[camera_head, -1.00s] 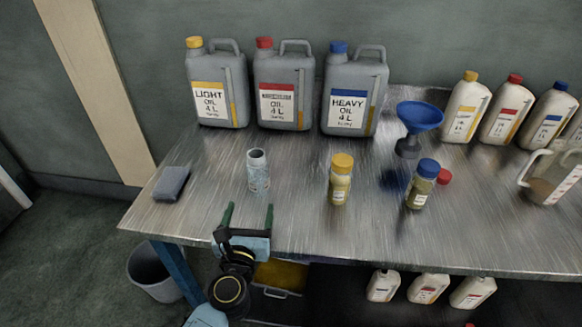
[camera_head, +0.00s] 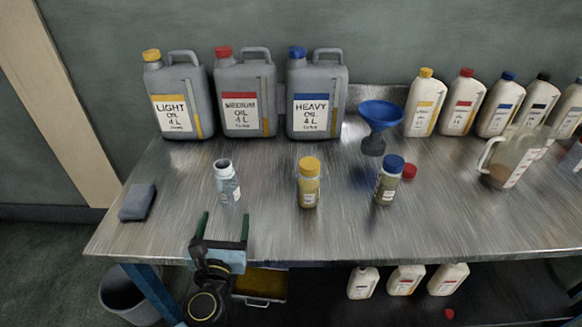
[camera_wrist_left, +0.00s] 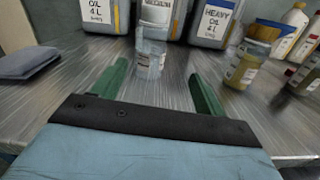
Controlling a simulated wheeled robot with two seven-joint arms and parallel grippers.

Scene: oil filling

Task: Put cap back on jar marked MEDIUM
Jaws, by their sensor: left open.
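An uncapped clear jar (camera_head: 228,186) with a pale label stands upright at the left of the table; its label is too small to read. It also shows in the left wrist view (camera_wrist_left: 151,48), ahead of the fingers. A red cap (camera_head: 409,171) lies on the table just right of the blue-capped jar (camera_head: 387,185). A yellow-capped jar (camera_head: 308,187) stands in the middle. My left gripper (camera_head: 224,222) is open and empty at the table's front edge, in front of the uncapped jar. The same gripper (camera_wrist_left: 159,77) fills the lower wrist view. My right gripper is out of view.
Grey LIGHT (camera_head: 180,98), MEDIUM (camera_head: 245,97) and HEAVY (camera_head: 317,98) canisters line the back. A blue funnel (camera_head: 379,120), several white bottles (camera_head: 459,106) and a pitcher (camera_head: 512,155) stand right. The front right table is clear.

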